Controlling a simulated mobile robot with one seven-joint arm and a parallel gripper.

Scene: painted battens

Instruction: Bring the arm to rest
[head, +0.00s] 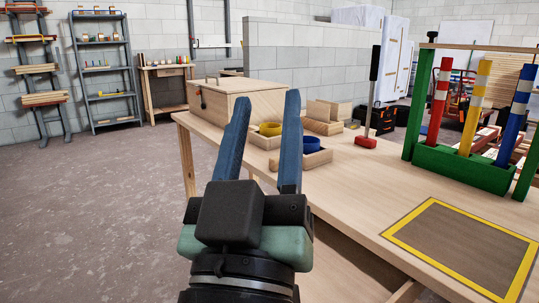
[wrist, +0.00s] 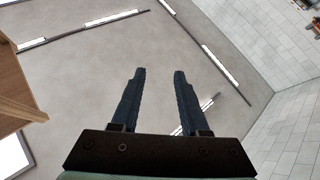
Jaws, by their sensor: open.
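My gripper (head: 264,115) stands in the lower middle of the head view, its two blue fingers pointing up and apart. Nothing is between them. In the wrist view the fingers (wrist: 158,76) are also spread and empty, with the ceiling and its lights beyond. In the head view the gripper is in front of the workbench's left part and hides some of it. I cannot see it touching anything.
Floor at left is clear.

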